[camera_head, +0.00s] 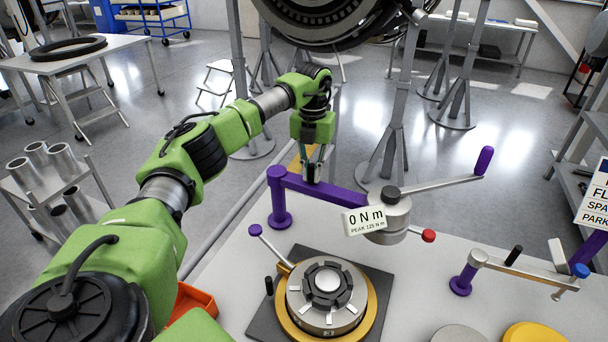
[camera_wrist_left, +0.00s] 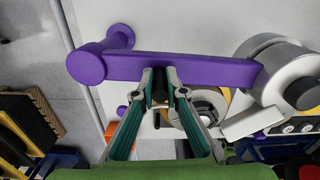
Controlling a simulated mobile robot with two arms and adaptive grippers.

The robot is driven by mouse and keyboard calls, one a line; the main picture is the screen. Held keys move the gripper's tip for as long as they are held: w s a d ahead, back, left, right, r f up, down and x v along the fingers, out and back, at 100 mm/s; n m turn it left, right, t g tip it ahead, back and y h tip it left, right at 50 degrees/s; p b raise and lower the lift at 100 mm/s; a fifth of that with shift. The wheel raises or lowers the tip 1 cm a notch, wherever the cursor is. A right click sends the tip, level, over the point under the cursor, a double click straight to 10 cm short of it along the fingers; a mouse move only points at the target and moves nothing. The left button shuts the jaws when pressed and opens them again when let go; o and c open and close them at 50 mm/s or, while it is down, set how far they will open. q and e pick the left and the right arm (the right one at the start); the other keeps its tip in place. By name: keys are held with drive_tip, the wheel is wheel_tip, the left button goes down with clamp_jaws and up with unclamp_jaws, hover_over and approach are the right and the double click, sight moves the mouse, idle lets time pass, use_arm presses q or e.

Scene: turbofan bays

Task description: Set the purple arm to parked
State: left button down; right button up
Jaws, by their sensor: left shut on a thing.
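The purple arm (camera_head: 325,191) runs level from its purple post (camera_head: 278,195) at the left to a grey round head (camera_head: 388,213) with a display reading 0 N m, peak 125 N m. My left gripper (camera_head: 313,176) reaches down from above and is shut on the purple arm, near the middle of its length. In the left wrist view, the fingertips (camera_wrist_left: 160,76) meet the purple arm (camera_wrist_left: 190,69), which crosses the picture with the post end at left and the grey head (camera_wrist_left: 283,72) at right. The grip faces are partly hidden. My right gripper is not in view.
Beneath stands a round metal fixture (camera_head: 327,297) on a dark plate, with a small purple-knobbed lever (camera_head: 255,230). A long handle with a purple grip (camera_head: 484,160) sticks out right of the head. A smaller jig (camera_head: 516,266) stands at right. An orange tray (camera_head: 190,300) lies left.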

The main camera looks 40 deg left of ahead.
use_arm(q)
drive_tip(key=shift+w+a+n+p, duration=0.1)
drive_tip(key=shift+w+a+n, duration=0.2)
drive_tip(key=shift+w+n, duration=0.45)
drive_tip(key=shift+w+a+n+p, duration=0.1)
drive_tip(key=shift+w+a+n, duration=0.15)
drive_tip(key=shift+w+n, duration=0.45)
drive_tip(key=shift+w+a+n+p, duration=0.1)
drive_tip(key=shift+w+a+n, duration=0.3)
drive_tip(key=shift+n, duration=0.55)
drive_tip(key=shift+w+r, duration=0.1)
drive_tip(key=shift+w, duration=0.05)
drive_tip(key=c, duration=2)
unclamp_jaws()
drive_tip(key=shift+c, duration=0.2)
drive_tip(key=shift+r, duration=0.1)
wheel_tip(320, 180, up, 7)
drive_tip(key=shift+r, duration=0.15)
